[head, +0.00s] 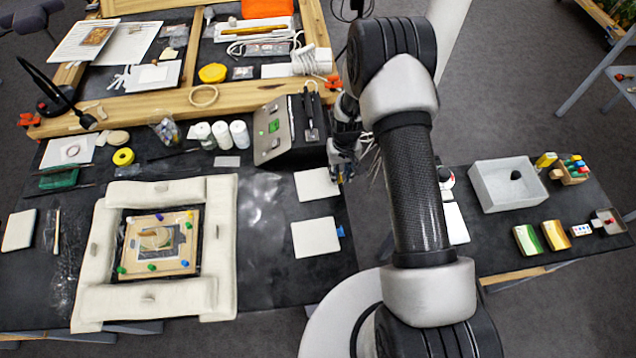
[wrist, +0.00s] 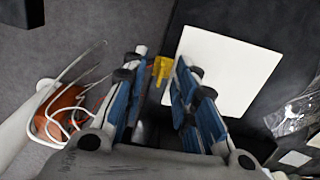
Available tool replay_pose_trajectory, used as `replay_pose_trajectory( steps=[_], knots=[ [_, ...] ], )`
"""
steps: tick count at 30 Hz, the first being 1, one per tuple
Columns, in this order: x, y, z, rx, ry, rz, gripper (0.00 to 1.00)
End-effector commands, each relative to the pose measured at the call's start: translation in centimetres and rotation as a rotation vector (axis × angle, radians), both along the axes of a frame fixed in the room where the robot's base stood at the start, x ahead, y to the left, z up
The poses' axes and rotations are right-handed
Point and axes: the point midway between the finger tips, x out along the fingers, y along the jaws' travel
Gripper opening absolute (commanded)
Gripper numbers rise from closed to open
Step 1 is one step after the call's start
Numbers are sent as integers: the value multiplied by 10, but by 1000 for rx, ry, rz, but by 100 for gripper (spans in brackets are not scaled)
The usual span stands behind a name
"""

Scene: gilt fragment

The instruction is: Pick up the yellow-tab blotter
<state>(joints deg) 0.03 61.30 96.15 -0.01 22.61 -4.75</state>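The yellow-tab blotter is a white square (wrist: 222,70) with a small yellow tab (wrist: 162,69) on its left edge in the wrist view. In the head view the blotter (head: 314,185) lies flat on the black table, its tab side hidden by my gripper (head: 345,160). In the wrist view my gripper (wrist: 160,68) is open, its blue-padded fingers apart. The yellow tab appears in the gap between the fingertips; I cannot tell how far above it they are. The right finger overlaps the blotter's near left corner in that view.
A second white blotter (head: 314,238) with a blue tab (head: 341,231) lies nearer. A dark case (head: 290,132) stands just behind, and a padded frame (head: 95,262) lies left. In the wrist view, an orange object with white cable (wrist: 62,112) is left, clear film (wrist: 290,115) right.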

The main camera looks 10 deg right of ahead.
Motion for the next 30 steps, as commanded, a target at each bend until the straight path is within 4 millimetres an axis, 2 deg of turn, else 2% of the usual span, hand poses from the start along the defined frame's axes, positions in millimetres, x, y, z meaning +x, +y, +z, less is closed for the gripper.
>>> replay_pose_trajectory(
  steps=[9, 21, 30],
  knots=[
    [1, 0, -5, 0, -2, 1, 26],
    [0, 0, -5, 0, -1, 1, 0],
    [0, 0, -5, 0, -1, 1, 0]
  ],
)
